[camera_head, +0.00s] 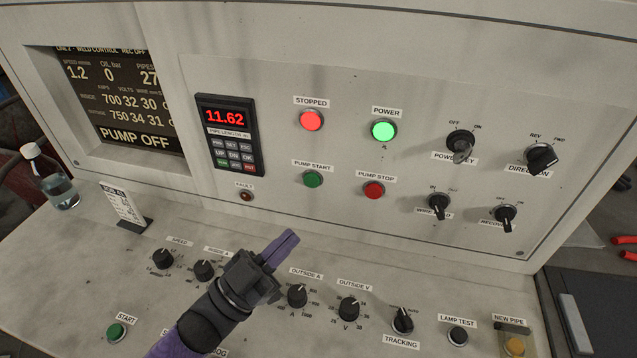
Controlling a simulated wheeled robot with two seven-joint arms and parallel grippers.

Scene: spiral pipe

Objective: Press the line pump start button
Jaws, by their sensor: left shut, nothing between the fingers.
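The green pump start button (313,179) sits on the upright panel under its "PUMP START" label. The red pump stop button (374,190) is to its right. The screen (120,100) at the upper left reads "PUMP OFF". My left gripper (290,238) is shut and empty, in front of the panel, below and slightly left of the pump start button and apart from it in the picture. Its arm comes in from the bottom and hides part of the sloping desk's dials. My right gripper is not in view.
A red "STOPPED" lamp (311,120) and a green "POWER" lamp (383,131) are lit above. Black knobs and a green start button (116,332) line the sloping desk. A bottle (58,185) and a small card stand (124,207) stand at the left.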

